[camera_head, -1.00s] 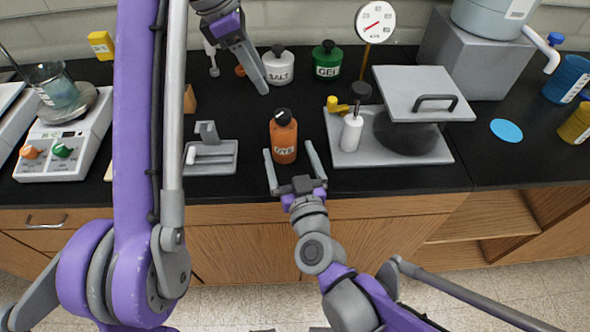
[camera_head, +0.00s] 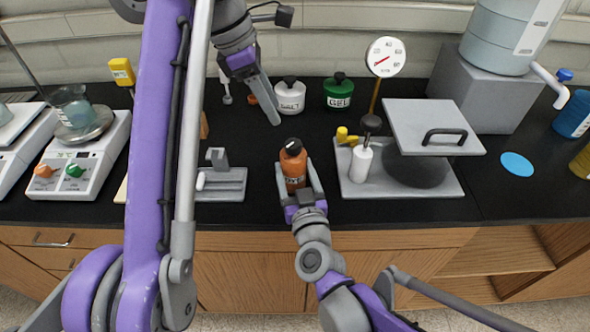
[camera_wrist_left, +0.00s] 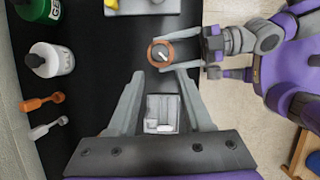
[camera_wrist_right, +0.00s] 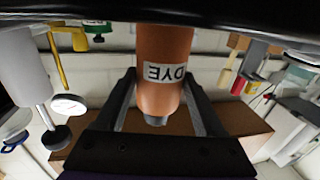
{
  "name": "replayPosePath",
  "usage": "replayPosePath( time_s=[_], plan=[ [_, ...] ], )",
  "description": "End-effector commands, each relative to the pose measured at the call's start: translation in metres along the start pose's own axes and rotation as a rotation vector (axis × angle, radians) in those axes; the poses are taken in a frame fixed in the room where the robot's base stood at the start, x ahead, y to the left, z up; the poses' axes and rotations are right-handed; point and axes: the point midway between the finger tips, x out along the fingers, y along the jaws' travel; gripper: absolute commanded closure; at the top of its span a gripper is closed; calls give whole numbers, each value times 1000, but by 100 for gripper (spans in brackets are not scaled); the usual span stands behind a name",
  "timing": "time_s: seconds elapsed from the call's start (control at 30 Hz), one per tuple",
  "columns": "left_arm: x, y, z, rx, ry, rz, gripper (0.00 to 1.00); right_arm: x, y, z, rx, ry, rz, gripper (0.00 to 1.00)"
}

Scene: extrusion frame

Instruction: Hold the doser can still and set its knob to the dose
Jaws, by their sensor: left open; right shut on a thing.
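The doser can is an orange bottle (camera_head: 294,168) with a black knob (camera_head: 293,146) on top, standing upright on the black counter. My right gripper (camera_head: 299,184) is shut on its sides from the front. In the right wrist view the can (camera_wrist_right: 165,75) shows its DYE label between the fingers. In the left wrist view the knob (camera_wrist_left: 160,54) is seen from above with a pale mark on it. My left gripper (camera_head: 272,116) is open and empty, above the counter behind and left of the can; its fingers also show in the left wrist view (camera_wrist_left: 162,85).
White SALT (camera_head: 290,98) and green GEL (camera_head: 339,92) jars stand behind.

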Motion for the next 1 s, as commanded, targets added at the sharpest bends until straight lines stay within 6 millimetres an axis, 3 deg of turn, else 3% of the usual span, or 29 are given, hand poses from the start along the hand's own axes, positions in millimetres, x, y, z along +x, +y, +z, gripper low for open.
replayPosePath(
  time_s=[0.03,0.2,0.33,0.57,1.0],
  plan=[
    [0,0,0,0,0,0,50,0,0,0,0,0,0,65],
    [0,0,0,0,0,0,48,0,0,0,0,0,0,94],
    [1,1,0,18,-9,-2,26,0,0,0,0,0,0,94],
    [17,13,1,255,-110,-11,26,0,0,0,0,0,0,94],
    [60,38,-8,1033,-420,205,26,0,0,0,0,0,0,94]
  ],
)
